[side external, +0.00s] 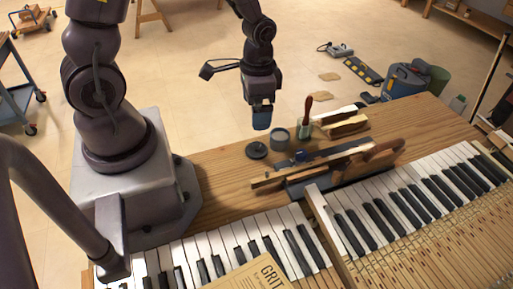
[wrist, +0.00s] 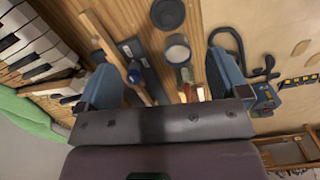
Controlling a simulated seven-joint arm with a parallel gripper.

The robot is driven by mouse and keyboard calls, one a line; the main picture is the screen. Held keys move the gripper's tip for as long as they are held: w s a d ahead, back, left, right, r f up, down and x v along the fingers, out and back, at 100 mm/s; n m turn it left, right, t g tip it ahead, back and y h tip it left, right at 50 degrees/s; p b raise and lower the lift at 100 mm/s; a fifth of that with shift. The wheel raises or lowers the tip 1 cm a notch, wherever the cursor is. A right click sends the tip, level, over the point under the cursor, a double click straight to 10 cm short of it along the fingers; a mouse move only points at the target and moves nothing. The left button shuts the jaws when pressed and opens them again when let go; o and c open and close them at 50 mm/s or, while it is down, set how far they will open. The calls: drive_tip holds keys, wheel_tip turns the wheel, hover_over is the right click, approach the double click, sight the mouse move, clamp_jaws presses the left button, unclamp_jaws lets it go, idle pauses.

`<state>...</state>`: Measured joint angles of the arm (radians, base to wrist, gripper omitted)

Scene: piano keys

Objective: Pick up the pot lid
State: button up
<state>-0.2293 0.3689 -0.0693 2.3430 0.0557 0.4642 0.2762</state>
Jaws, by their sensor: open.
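The pot lid (side external: 256,150) is a small dark round disc with a knob, lying flat on the wooden bench. In the wrist view the lid (wrist: 168,13) is at the top edge, beyond the fingertips. A small grey pot (side external: 281,137) stands beside it and also shows in the wrist view (wrist: 177,52). My gripper (side external: 262,125) has blue fingers and hangs above the far edge of the bench, apart from the lid. In the wrist view my gripper (wrist: 160,62) is open, its fingers wide apart with nothing held between them.
A wooden plane (side external: 345,166) and slats lie right of the lid, before the piano keys (side external: 240,243). A brush (side external: 306,115) stands upright behind them. Bare bench (side external: 222,172) is left of the lid.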

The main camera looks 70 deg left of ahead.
sight(255, 143)
drive_tip(key=f, duration=0.7)
drive_tip(key=shift+w+f, duration=0.25)
drive_tip(key=shift+f, duration=0.05)
drive_tip(key=f, duration=0.2)
drive_tip(key=a+f, duration=0.1)
drive_tip(key=f, duration=0.1)
drive_tip(key=shift+s, duration=0.3)
drive_tip(key=shift+f, duration=0.6)
drive_tip(key=shift+c, duration=0.2)
drive_tip(key=c, duration=0.9)
